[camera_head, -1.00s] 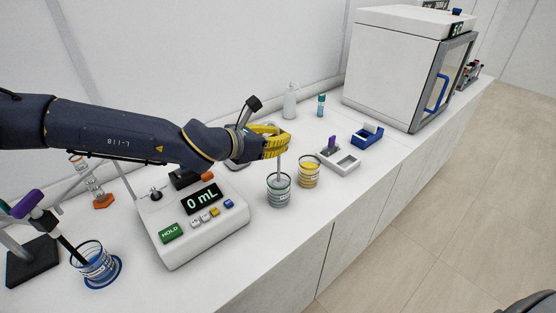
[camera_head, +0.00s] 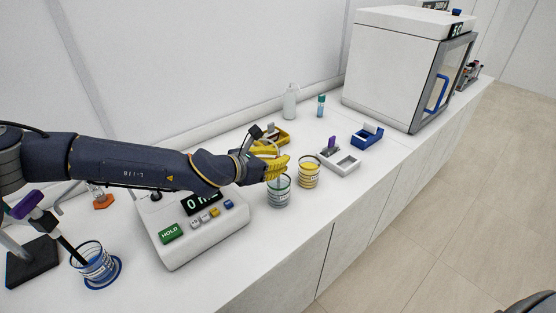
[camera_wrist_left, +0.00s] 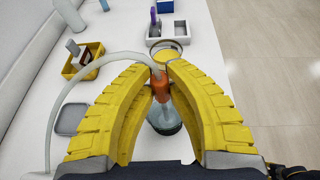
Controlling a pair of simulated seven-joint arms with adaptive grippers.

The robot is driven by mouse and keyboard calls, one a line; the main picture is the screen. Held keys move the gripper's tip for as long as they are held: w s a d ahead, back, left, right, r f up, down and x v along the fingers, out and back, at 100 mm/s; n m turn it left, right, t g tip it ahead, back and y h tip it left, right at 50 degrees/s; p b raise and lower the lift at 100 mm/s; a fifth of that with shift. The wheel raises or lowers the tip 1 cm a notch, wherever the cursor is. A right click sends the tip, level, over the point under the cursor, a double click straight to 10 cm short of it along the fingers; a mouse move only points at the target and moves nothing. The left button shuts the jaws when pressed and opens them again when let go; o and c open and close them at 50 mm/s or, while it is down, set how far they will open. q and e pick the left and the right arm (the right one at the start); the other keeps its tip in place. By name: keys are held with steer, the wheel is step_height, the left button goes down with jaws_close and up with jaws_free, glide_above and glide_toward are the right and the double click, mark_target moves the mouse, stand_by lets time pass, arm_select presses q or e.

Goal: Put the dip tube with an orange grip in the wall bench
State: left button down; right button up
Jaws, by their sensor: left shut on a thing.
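My left gripper (camera_head: 277,170), with yellow ribbed fingers, is low over the clear beaker (camera_head: 278,194) on the white bench (camera_head: 300,230). In the left wrist view the fingertips (camera_wrist_left: 160,80) are shut on the orange grip (camera_wrist_left: 160,89) of the dip tube. A pale flexible hose (camera_wrist_left: 90,62) arcs from the grip to the left. The tube's clear lower part goes down into the beaker (camera_wrist_left: 163,122), which holds greyish liquid. In the head view the fingers hide the orange grip. My right gripper is not in view.
A beaker of yellow liquid (camera_head: 309,174) stands close to the right. A digital meter (camera_head: 205,233) is at left, a blue-rimmed beaker (camera_head: 93,262) further left. A yellow box (camera_head: 275,133), white tray (camera_head: 345,162) and blue holder (camera_head: 367,139) stand behind. The bench's front edge is near.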

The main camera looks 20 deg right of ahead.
arm_select(q)
steer(key=shift+f, duration=0.15)
steer(key=c, duration=1.4)
jaws_free()
steer(key=shift+o, duration=0.2)
steer(key=shift+a+r, duration=0.1)
steer(key=shift+r, duration=0.1)
steer(key=v, duration=1.2)
